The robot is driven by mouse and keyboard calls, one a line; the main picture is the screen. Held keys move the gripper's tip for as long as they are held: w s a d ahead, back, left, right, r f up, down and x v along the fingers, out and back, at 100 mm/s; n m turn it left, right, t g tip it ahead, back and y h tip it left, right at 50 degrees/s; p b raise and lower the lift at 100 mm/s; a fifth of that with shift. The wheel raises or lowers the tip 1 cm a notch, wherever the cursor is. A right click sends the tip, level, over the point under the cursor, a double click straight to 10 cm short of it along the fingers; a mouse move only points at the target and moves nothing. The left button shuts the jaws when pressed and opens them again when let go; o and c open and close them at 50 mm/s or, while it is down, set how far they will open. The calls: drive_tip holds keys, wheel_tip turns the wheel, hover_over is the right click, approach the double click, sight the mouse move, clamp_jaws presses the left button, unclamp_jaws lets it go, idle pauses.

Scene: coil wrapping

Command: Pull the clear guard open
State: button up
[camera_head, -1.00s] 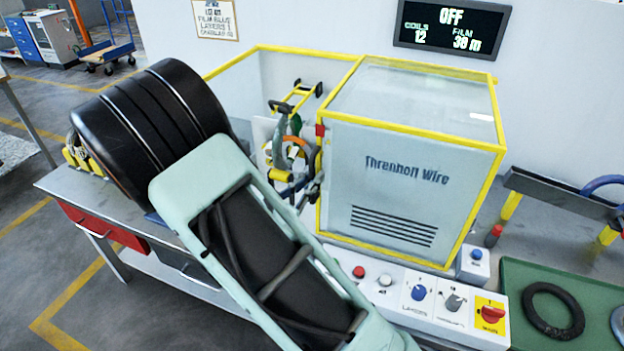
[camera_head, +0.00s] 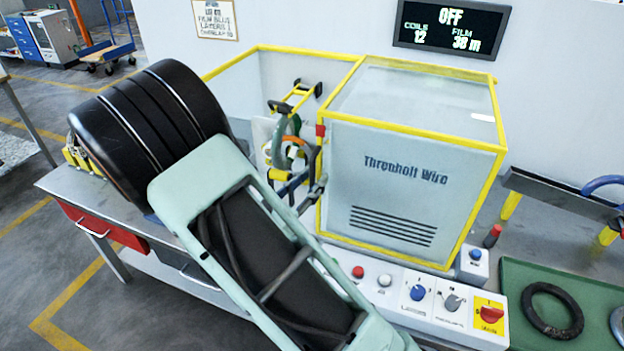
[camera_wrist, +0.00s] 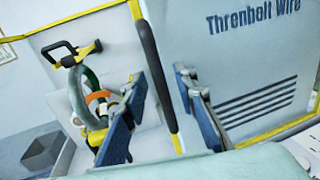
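The clear guard (camera_head: 400,150) is a yellow-framed panelled box with "Threnholt Wire" on its front, and its panel also shows in the wrist view (camera_wrist: 235,65). A dark upright handle (camera_wrist: 156,70) runs along its left yellow edge in the wrist view. My gripper (camera_wrist: 161,74) is open, with one blue finger on each side of the handle in the picture. I cannot tell whether either finger touches it. In the head view my gripper (camera_head: 303,187) is at the guard's left front edge, where the handle is hard to make out.
A yellow holder and a green-and-orange ring (camera_wrist: 95,95) sit left of the guard. A control panel (camera_head: 430,300) with knobs lies in front. A green tray (camera_head: 540,275) with dark rings is at right.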

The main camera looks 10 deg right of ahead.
drive_tip(key=v, duration=1.1)
drive_tip(key=shift+s+a, duration=0.2)
